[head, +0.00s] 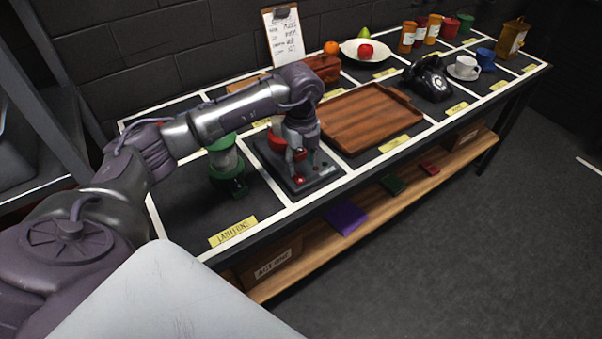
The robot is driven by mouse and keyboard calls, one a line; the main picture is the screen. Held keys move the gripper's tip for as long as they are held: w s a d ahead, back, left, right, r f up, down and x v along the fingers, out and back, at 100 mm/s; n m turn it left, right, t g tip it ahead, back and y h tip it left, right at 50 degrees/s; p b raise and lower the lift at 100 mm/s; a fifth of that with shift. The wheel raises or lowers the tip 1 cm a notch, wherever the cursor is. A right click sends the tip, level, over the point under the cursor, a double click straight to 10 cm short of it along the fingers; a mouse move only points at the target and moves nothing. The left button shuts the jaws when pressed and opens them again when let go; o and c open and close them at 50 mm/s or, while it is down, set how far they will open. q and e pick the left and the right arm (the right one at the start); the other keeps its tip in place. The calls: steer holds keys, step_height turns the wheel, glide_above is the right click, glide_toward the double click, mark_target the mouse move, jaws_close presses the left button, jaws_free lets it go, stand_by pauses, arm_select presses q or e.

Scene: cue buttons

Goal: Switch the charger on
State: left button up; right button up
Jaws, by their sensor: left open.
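The charger appears to be a dark, flat square unit (318,181) on the table, left of the wooden tray. A small red button or light (300,181) shows near its front edge, and small dark spots lie to its right. My left gripper (303,160) points down over the unit, its open fingers just above or at the surface; I cannot tell if they touch it. The gripper hides the middle of the unit. A red and white object (277,130) shows partly behind the gripper. My right gripper is out of view.
A green lantern (226,165) stands close left of the unit, behind the "LANTERN" label (233,231). A wooden tray (365,118) lies to the right. Farther right are a black telephone (428,78), a cup (465,66) and a plate of fruit (350,50). A lower shelf (330,248) holds coloured books.

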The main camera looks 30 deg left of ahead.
mark_target(301, 181)
arm_select(q)
steer(key=shift+f, duration=2.65)
